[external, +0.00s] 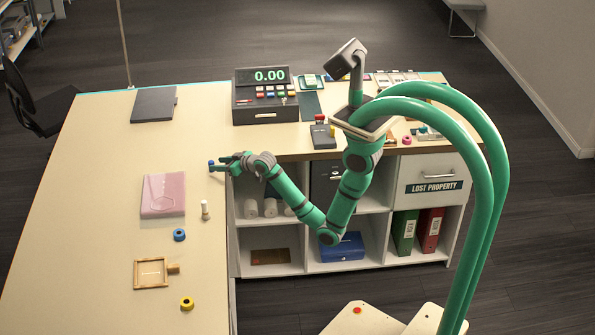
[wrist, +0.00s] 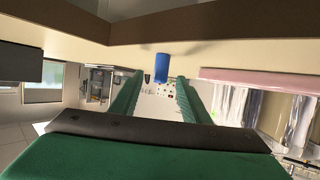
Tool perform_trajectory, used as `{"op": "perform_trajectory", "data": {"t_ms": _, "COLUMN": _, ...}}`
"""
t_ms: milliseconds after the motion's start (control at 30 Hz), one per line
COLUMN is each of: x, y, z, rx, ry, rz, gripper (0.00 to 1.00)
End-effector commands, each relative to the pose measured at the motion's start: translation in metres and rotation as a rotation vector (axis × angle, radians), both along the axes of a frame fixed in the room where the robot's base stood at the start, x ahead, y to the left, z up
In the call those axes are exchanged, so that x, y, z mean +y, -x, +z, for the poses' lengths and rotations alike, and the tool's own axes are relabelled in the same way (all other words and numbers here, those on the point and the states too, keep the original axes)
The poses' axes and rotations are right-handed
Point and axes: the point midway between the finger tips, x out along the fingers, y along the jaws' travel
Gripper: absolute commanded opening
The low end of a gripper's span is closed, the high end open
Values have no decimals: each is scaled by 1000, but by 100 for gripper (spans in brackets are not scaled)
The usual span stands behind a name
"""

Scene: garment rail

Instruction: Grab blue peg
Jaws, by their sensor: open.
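The blue peg (external: 211,163) is a small upright cylinder on the counter, near its inner edge. In the wrist view the blue peg (wrist: 161,68) shows beyond and between the fingertips, with the counter at the top of the picture. My gripper (external: 220,165) reaches in low over the counter from the right, its tips close to the peg. In the wrist view my gripper (wrist: 160,82) has its two green fingers apart, with nothing held between them. I cannot tell whether the tips overlap the peg's sides.
A cash register (external: 262,112) stands at the back. The counter left of the peg is clear.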

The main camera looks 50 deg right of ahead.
Motion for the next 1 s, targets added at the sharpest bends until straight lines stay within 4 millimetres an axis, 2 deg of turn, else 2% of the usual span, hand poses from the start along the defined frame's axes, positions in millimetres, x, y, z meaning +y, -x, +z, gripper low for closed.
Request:
{"op": "perform_trajectory", "data": {"t_ms": 400, "x": 8, "y": -44, "z": -15, "rx": 0, "ry": 0, "rz": 0, "gripper": 42}}
{"op": "perform_trajectory", "data": {"t_ms": 700, "x": 8, "y": -49, "z": -17, "rx": -1, "ry": 0, "rz": 0, "gripper": 42}}
{"op": "perform_trajectory", "data": {"t_ms": 733, "x": 8, "y": -49, "z": -17, "rx": -1, "ry": 0, "rz": 0, "gripper": 40}}
{"op": "perform_trajectory", "data": {"t_ms": 900, "x": 8, "y": -49, "z": -17, "rx": -1, "ry": 0, "rz": 0, "gripper": 0}}
{"op": "perform_trajectory", "data": {"t_ms": 1000, "x": 8, "y": -49, "z": -17, "rx": -1, "ry": 0, "rz": 0, "gripper": 0}}
